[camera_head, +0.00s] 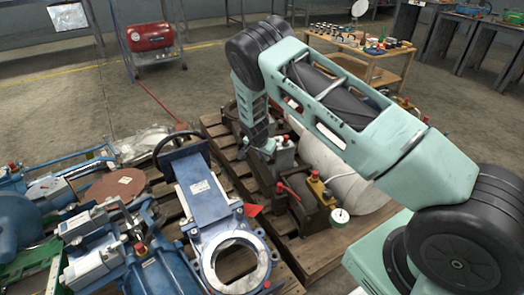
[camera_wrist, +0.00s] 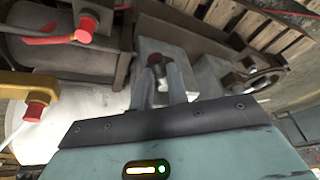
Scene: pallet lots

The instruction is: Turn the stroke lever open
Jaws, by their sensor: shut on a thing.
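My gripper (camera_head: 268,150) reaches down onto a machine on the wooden pallet in the head view. Another red-handled lever (camera_wrist: 50,38) sits apart at the upper left, and shows in the head view (camera_head: 289,191).
A pressure gauge (camera_head: 340,216) and a yellow fitting (camera_head: 319,188) stand near the pallet's front. A large white cylinder (camera_head: 345,170) lies beside the machine. A blue gate valve (camera_head: 205,195) and blue pumps crowd the left. Open floor (camera_head: 215,75) lies behind.

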